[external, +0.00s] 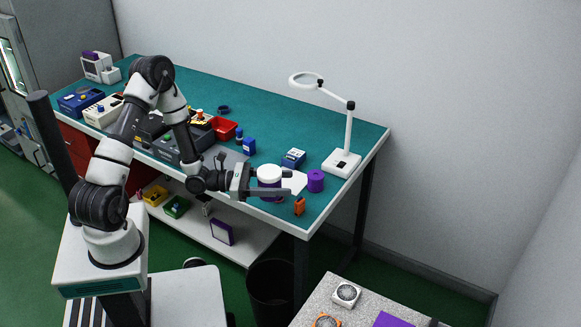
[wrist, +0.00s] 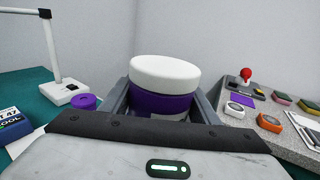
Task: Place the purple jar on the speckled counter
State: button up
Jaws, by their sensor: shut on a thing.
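The purple jar (wrist: 158,101) with a white lid (wrist: 166,70) is upright between my gripper's fingers in the wrist view. In the external view its white lid (external: 269,172) shows over the front right part of the green bench. My gripper (external: 275,185) is shut on the jar; a finger hides part of its body. The speckled counter (wrist: 238,125) is at the right in the wrist view, apart from the jar. Its corner (external: 318,302) shows at the bottom right of the external view.
The counter holds a white fan (external: 346,294), an orange fan (external: 327,321), a purple sheet (external: 392,320) and a red-knobbed joystick (wrist: 246,76). The green bench (external: 350,128) holds a purple spool (external: 315,181) and a white lamp (external: 342,162). A black bin (external: 270,285) stands below.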

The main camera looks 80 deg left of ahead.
jog(key=s+a+f+n+y+b, duration=0.1)
jog(key=s+a+n+y+b, duration=0.15)
jog(key=a, duration=0.75)
jog(key=s+a+f+n+y+b, duration=0.1)
jog(key=s+a+f+y+b, duration=0.15)
jog(key=a, duration=0.65)
jog(key=r+n+y+b, duration=0.1)
jog(key=n+y+b, duration=0.25)
jog(key=y, duration=0.25)
send_over(227, 166)
notch_tip(227, 166, down, 5)
jog(key=shift+s+a+b, duration=0.1)
jog(key=shift+s+b, duration=0.05)
jog(key=shift+b, duration=0.9)
jog(key=shift+f+b, duration=0.4)
jog(key=shift+f, duration=1.75)
jog(key=shift+f, duration=0.2)
jog(key=o, duration=1.2)
